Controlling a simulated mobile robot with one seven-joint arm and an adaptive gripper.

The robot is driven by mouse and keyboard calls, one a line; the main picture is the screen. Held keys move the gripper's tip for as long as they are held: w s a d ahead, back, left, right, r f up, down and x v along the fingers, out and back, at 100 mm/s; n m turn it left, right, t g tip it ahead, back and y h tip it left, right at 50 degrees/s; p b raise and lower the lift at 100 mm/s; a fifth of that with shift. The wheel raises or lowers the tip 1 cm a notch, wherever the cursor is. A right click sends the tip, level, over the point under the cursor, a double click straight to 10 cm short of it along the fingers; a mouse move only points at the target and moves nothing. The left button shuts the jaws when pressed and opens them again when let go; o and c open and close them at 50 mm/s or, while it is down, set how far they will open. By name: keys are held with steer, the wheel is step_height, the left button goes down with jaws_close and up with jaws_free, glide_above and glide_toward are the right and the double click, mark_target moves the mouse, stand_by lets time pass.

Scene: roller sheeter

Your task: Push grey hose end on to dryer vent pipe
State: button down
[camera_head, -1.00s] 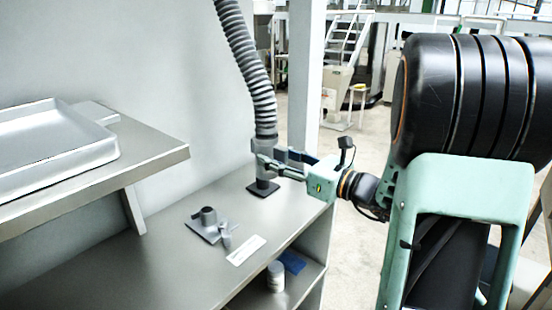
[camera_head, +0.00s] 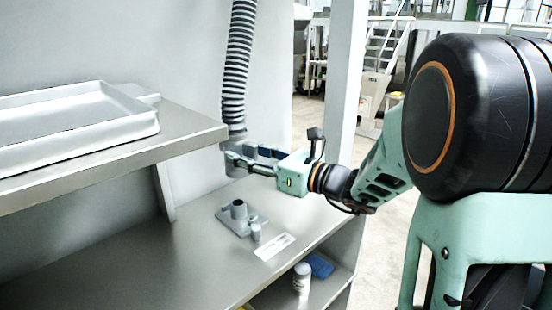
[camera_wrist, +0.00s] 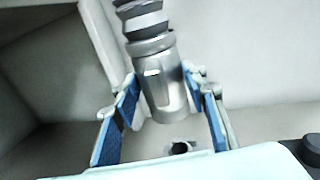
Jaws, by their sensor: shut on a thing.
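The grey corrugated hose (camera_head: 238,70) hangs from above along the wall. Its smooth grey end (camera_head: 236,170) is between the fingers of my gripper (camera_head: 240,160). In the wrist view the blue-padded fingers of my gripper (camera_wrist: 168,100) are on both sides of the hose end (camera_wrist: 160,85), shut on it. The dryer vent pipe (camera_head: 238,210) is a short grey upright stub on a flat base on the bench. In the wrist view the pipe's dark opening (camera_wrist: 180,148) shows below the hose end, apart from it. The hose end looks slightly tilted there.
A raised shelf (camera_head: 190,140) at the left carries a pale tray (camera_head: 130,130). A white label (camera_head: 274,246) lies on the bench (camera_head: 150,260) near the pipe's base. A white jar (camera_head: 302,278) and a blue item (camera_head: 320,265) are on the lower shelf. A post (camera_head: 342,100) stands at the right.

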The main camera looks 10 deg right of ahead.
steer(key=shift+a+f, duration=0.1)
steer(key=shift+a, duration=0.2)
step_height(320, 180, down, 7)
steer(key=b, duration=0.6)
steer(key=shift+f, duration=0.2)
steer(key=shift+f+b, duration=0.3)
steer(key=shift+b, duration=0.15)
stand_by(0.8)
steer(key=shift+f+b, duration=0.5)
steer(key=shift+f, duration=0.2)
steer(key=shift+f+b, duration=0.5)
steer(key=shift+b, duration=0.1)
steer(key=shift+f+b, duration=0.85)
steer(key=shift+f, duration=0.1)
stand_by(0.8)
